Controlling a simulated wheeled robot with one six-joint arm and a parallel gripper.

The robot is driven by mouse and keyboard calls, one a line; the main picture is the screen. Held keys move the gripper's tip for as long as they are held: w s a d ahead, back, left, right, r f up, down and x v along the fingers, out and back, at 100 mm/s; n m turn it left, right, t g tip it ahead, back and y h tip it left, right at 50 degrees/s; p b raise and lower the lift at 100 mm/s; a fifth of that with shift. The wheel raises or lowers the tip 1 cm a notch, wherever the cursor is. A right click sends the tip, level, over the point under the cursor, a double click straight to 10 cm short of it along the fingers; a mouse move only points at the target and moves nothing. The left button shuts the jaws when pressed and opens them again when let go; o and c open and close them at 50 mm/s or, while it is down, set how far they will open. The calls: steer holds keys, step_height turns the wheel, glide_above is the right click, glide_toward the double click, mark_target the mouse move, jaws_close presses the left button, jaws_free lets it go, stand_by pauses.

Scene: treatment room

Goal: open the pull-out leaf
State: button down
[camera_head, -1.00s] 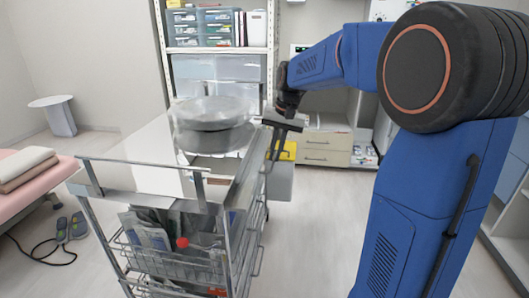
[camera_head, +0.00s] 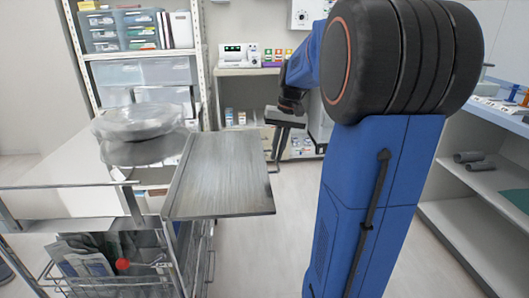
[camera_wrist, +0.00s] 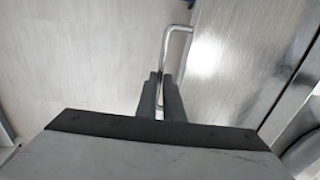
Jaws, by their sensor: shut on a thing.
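The pull-out leaf (camera_head: 222,180) is a flat brushed-metal panel that sticks out level from the right side of the metal cart (camera_head: 72,190). It also shows in the wrist view (camera_wrist: 235,60), to the right of the fingers. A thin bent metal bar handle (camera_wrist: 180,29) stands off the leaf's edge. My gripper (camera_head: 276,152) is at the leaf's outer right edge. In the wrist view my gripper (camera_wrist: 160,92) is shut on the handle, with the bar between the two dark fingers. The far end of the bar is hidden between the fingers.
Wire baskets with packets hang below. A shelf rack (camera_head: 200,70) stands behind the cart, and white shelving (camera_head: 470,195) is at the right. Floor between the cart and my arm is clear.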

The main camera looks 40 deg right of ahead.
steer(key=shift+s+d, duration=0.25)
steer(key=shift+d, duration=0.25)
steer(key=c, duration=1.9)
jaws_free()
steer(key=shift+r, duration=0.15)
step_height(320, 180, up, 17)
steer(key=s+d, duration=0.1)
steer(key=d, duration=0.1)
steer(key=shift+s+d, duration=0.3)
steer(key=shift+d, duration=0.1)
steer(key=shift+s, duration=0.1)
